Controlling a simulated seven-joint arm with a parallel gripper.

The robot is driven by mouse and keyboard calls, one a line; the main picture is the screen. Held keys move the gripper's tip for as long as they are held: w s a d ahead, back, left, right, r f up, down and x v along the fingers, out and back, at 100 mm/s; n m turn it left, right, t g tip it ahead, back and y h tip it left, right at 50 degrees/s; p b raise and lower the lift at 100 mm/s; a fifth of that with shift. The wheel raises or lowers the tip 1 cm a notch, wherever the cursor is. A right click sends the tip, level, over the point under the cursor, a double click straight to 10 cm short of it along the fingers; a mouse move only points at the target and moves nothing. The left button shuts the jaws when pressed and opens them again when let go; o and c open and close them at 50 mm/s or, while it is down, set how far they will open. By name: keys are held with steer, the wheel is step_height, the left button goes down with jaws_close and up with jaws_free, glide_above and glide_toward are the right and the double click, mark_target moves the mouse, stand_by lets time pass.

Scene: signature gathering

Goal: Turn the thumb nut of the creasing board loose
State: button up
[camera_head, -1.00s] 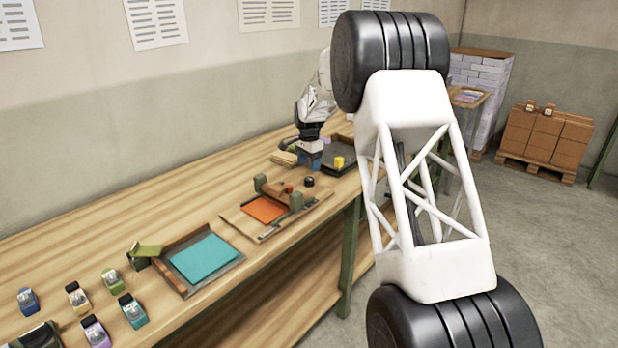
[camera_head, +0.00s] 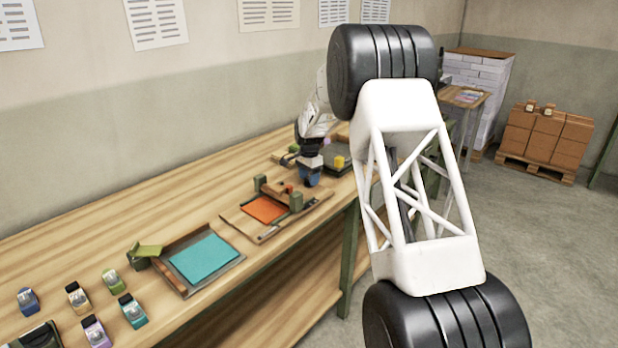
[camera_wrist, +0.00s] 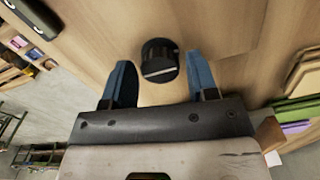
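The thumb nut (camera_wrist: 160,61) is a black ridged knob with a pale line across it, on a wooden surface in the wrist view. My gripper (camera_wrist: 158,64) is open, with one blue finger on each side of the nut in the picture and a gap on both sides. I cannot tell how far down the fingers reach beside it. In the head view the creasing board (camera_head: 234,219) is a wooden board with an orange sheet (camera_head: 264,210) on it. My gripper (camera_head: 311,179) is over its far right end and hides the nut there.
A tray with a teal sheet (camera_head: 205,258) lies nearer on the bench.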

steer(key=c, duration=0.6)
steer(key=shift+c, duration=0.2)
steer(key=shift+n, duration=0.4)
steer(key=n, duration=0.8)
steer(key=shift+n, duration=0.4)
steer(key=n, duration=0.4)
steer(key=shift+n, duration=2.2)
